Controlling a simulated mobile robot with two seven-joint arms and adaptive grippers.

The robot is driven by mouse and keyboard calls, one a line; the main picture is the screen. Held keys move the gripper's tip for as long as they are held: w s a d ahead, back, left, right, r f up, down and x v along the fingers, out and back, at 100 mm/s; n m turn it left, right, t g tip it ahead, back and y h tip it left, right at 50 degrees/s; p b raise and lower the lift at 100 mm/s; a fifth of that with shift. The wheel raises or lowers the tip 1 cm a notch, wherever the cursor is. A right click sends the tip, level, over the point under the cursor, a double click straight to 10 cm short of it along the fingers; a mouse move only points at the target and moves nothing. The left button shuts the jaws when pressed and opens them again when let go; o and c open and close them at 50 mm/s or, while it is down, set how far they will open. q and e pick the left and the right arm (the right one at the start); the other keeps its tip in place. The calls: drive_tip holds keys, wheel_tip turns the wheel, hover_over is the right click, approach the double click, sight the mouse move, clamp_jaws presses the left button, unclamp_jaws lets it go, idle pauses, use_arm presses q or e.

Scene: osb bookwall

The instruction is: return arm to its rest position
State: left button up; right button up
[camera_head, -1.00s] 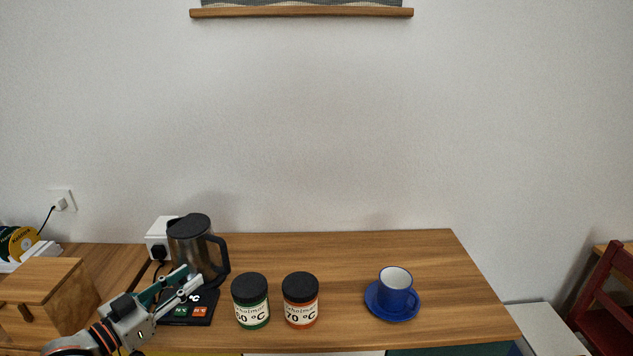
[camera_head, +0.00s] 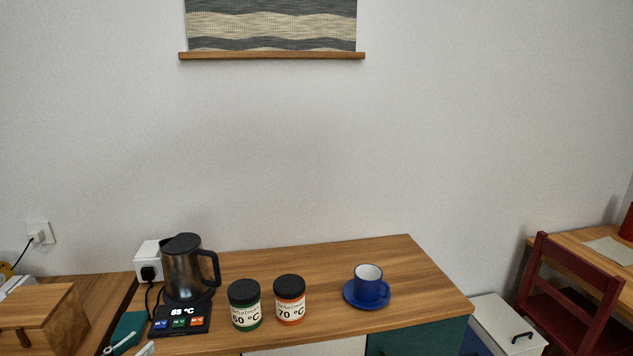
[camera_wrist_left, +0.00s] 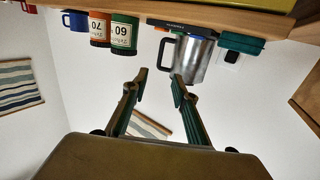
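My left gripper (camera_head: 131,346) shows only its fingertips at the bottom edge of the head view, left of the kettle base (camera_head: 181,319). In the left wrist view the gripper (camera_wrist_left: 158,78) is open, with nothing between its fingers. The rest of my left arm is out of the head view. My right gripper is not in view. The steel kettle (camera_head: 182,270) with black lid and handle stands on its base, whose display is lit. The kettle also shows upside down in the wrist view (camera_wrist_left: 194,60), beyond the fingertips and apart from them.
A green-label jar (camera_head: 244,305) and an orange-label jar (camera_head: 290,300) stand right of the kettle. A blue cup (camera_head: 369,283) sits on a blue saucer (camera_head: 349,297). A wooden box (camera_head: 40,315) is at left, a teal object (camera_head: 127,329) near the gripper. A red chair (camera_head: 577,300) stands right.

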use_arm(q)
drive_tip(key=s+d+f+g+y, duration=0.1)
drive_tip(key=s+d+f+g, duration=0.1)
drive_tip(key=s+d+f, duration=0.3)
drive_tip(key=s+d+f+g+y, duration=0.1)
drive_tip(key=s+d+f, duration=0.5)
drive_tip(key=f, duration=0.5)
drive_tip(key=s+d+f+g, duration=0.2)
drive_tip(key=s+d+f, duration=0.3)
drive_tip(key=d+f, duration=0.3)
drive_tip(key=shift+s+d+f+g+y, duration=0.15)
drive_tip(key=shift+d+f+g+y, duration=0.2)
drive_tip(key=shift+d, duration=0.3)
